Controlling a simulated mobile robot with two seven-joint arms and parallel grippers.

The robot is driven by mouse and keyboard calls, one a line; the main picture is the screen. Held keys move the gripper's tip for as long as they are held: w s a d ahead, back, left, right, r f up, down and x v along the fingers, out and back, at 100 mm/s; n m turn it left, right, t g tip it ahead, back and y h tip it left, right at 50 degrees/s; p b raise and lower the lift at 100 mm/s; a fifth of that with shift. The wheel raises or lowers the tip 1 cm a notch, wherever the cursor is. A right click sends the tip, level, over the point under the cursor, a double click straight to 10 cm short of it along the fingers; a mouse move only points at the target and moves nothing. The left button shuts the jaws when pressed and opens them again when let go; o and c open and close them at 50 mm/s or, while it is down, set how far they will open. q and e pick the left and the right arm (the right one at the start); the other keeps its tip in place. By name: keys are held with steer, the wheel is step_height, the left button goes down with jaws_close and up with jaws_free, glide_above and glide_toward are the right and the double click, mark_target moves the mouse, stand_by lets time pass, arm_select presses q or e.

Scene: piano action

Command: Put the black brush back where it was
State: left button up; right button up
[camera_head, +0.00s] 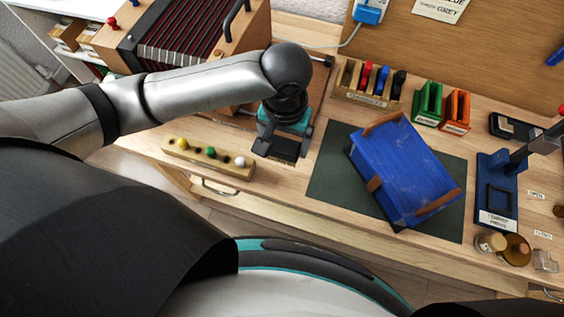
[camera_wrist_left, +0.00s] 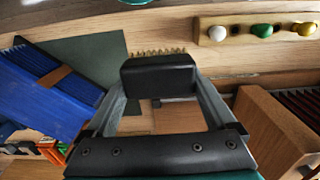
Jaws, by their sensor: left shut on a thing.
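My left gripper (camera_head: 281,147) is over the wooden bench, just left of the dark green mat. In the left wrist view it is shut on the black brush (camera_wrist_left: 158,76), a dark block with short tan bristles along its far edge. The brush sits between the two fingertips above the bench top. In the head view the hand and fingers mostly hide the brush, and I cannot tell whether it touches the bench. My right gripper is not in view.
A blue box-like piece (camera_head: 405,170) lies on the green mat (camera_head: 328,178). A wooden rack (camera_head: 347,82) with red, blue and black pieces stands behind, beside green (camera_head: 428,103) and orange (camera_head: 457,111) holders. A knob strip (camera_head: 208,158) lies left; a bellows box (camera_head: 190,40) stands behind it.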

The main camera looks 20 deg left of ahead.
mark_target(283, 170)
arm_select(q)
step_height(283, 170, down, 11)
steer(key=b, duration=0.2)
steer(key=shift+a+f+b, duration=0.1)
steer(key=shift+f+b, duration=0.05)
steer(key=shift+b, duration=0.15)
steer(key=shift+f, duration=0.1)
steer(key=o, duration=1)
step_height(283, 170, up, 12)
steer(key=p, duration=0.3)
